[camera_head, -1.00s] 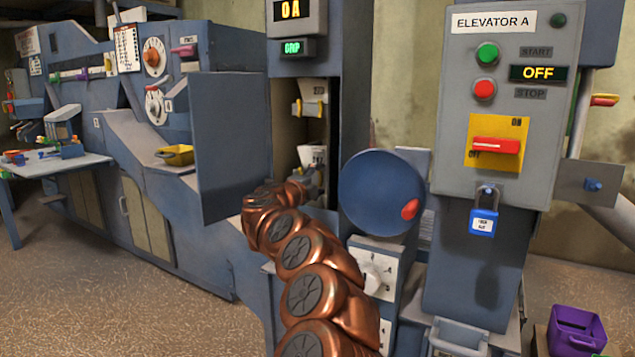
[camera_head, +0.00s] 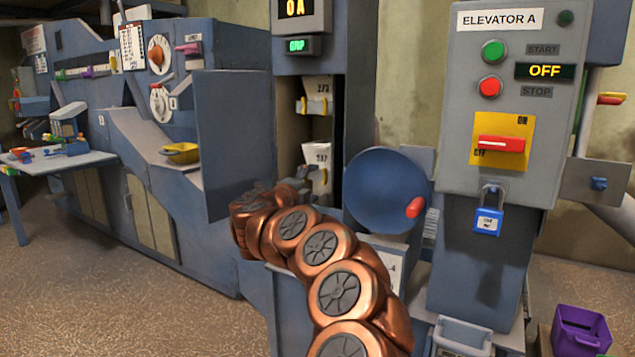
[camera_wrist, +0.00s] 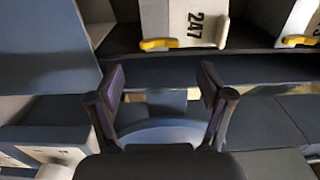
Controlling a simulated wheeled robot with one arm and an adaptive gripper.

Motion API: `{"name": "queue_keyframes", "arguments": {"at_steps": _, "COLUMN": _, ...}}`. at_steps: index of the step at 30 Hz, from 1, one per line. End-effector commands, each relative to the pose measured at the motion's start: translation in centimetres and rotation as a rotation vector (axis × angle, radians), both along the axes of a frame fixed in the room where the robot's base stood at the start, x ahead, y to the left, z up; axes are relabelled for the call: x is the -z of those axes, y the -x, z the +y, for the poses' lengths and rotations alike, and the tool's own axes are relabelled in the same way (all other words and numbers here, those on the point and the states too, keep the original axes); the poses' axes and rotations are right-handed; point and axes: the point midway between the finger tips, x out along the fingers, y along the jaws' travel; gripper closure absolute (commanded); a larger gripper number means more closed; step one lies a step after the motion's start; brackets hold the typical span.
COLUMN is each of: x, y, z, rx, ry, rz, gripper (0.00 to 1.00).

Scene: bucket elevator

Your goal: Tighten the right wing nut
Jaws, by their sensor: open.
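A small blue fitting (camera_head: 599,183) sits on a grey side plate (camera_head: 585,168) at the right of the elevator column in the head view. It may be the right wing nut, but it is too small to tell its shape. My gripper (camera_wrist: 163,88) is open and empty in the wrist view, its two dark fingers spread apart. A blue curved surface shows beyond and between them. In the head view my copper arm hides most of the gripper, which is in front of the elevator's open shaft, well left of the blue fitting.
White buckets with yellow parts (camera_head: 313,106) hang in the open shaft; one marked 247 (camera_wrist: 195,22) is ahead of my gripper. A blue disc with a red handle (camera_head: 385,190) and the control panel (camera_head: 515,100), reading OFF with a blue padlock (camera_head: 489,220), stand right of my arm.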

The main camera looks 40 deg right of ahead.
Motion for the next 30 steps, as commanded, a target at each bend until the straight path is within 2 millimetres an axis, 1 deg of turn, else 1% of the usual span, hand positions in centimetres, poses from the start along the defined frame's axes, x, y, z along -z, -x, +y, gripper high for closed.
{"name": "queue_keyframes", "arguments": {"at_steps": 1, "x": 0.0, "y": 0.1, "z": 0.8, "rx": -0.005, "ry": -0.001, "rz": -0.001, "gripper": 0.21}}
{"name": "queue_keyframes", "arguments": {"at_steps": 6, "x": 0.1, "y": 0.7, "z": 3.2, "rx": -0.006, "ry": -0.002, "rz": 0.001, "gripper": 0.21}}
{"name": "queue_keyframes", "arguments": {"at_steps": 13, "x": 0.0, "y": 1.5, "z": 5.4, "rx": -0.003, "ry": -0.001, "rz": -0.001, "gripper": 0.21}}
{"name": "queue_keyframes", "arguments": {"at_steps": 18, "x": 0.0, "y": 1.7, "z": 6.0, "rx": -0.002, "ry": 0.0, "rz": 0.001, "gripper": 0.21}}
{"name": "queue_keyframes", "arguments": {"at_steps": 30, "x": 0.0, "y": 1.7, "z": 6.0, "rx": 0.0, "ry": 0.0, "rz": 0.0, "gripper": 0.21}}
